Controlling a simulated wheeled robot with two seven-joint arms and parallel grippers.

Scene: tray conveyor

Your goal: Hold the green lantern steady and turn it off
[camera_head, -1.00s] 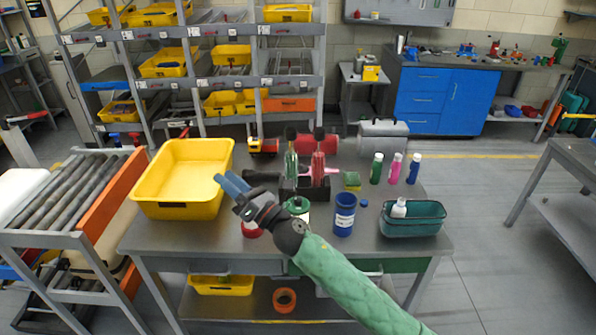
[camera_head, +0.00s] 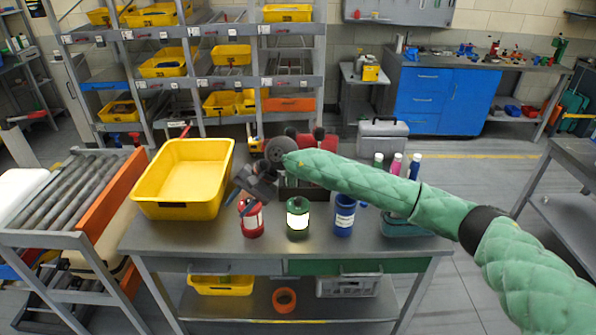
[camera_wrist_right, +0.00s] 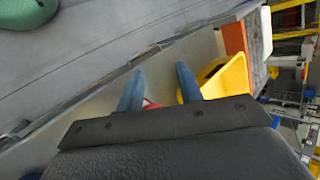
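The green lantern (camera_head: 298,218) stands upright on the workbench with its band glowing white. Its body is unobstructed in the head view. A red lantern (camera_head: 251,218) stands to its left and a blue container (camera_head: 343,214) to its right. My right gripper (camera_head: 242,201) hangs behind and left of the green lantern, fingers pointing down-left near the red lantern's top, apart from the green one. The right wrist view shows its two blue fingers (camera_wrist_right: 160,88) spread; a bit of red shows near them, but nothing is visibly gripped. My left gripper is not in view.
A yellow bin (camera_head: 215,207) takes up the bench's left side. A teal bin (camera_head: 405,229) sits at the right, partly behind my arm. Bottles (camera_head: 396,164) and a dark holder (camera_head: 303,192) stand at the back. The bench's front strip is clear.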

